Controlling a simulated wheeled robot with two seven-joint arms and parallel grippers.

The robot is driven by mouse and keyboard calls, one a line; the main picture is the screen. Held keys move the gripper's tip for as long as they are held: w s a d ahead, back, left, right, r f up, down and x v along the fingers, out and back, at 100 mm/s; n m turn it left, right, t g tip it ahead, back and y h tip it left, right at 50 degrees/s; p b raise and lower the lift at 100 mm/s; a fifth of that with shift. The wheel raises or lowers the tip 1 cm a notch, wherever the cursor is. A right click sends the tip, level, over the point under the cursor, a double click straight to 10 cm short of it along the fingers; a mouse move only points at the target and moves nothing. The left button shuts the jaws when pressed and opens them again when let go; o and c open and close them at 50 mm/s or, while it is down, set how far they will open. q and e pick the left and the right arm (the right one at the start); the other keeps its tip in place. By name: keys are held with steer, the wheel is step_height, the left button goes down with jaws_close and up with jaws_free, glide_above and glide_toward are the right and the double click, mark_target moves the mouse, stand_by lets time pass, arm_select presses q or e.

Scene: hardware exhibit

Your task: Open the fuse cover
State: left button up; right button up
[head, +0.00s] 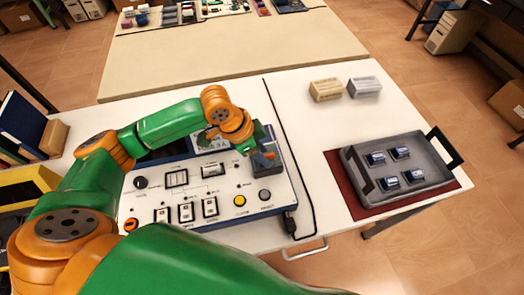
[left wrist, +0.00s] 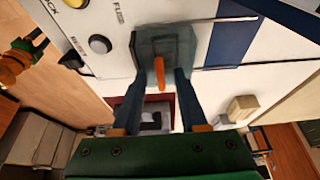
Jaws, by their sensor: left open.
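The fuse cover (head: 268,165) is a dark grey, box-like piece at the right end of the white control panel (head: 220,200). In the left wrist view the fuse cover (left wrist: 150,45) looks shut and partly see-through, with an orange tab (left wrist: 159,72) sticking out. My left gripper (head: 262,148) is at the cover in the head view. In the left wrist view my left gripper (left wrist: 161,82) is open, with one finger on each side of the tab. I cannot tell whether they touch it.
A grey tray (head: 370,193) with several small dark blocks lies on a red mat (head: 338,180) to the right. Two small boxes (head: 326,90) stand behind it. A black cable (head: 302,196) runs beside the panel. The white table between cable and mat is clear.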

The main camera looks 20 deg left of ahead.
arm_select(q)
steer(key=shift+c, duration=0.2)
jaws_close()
steer(key=shift+a, duration=0.1)
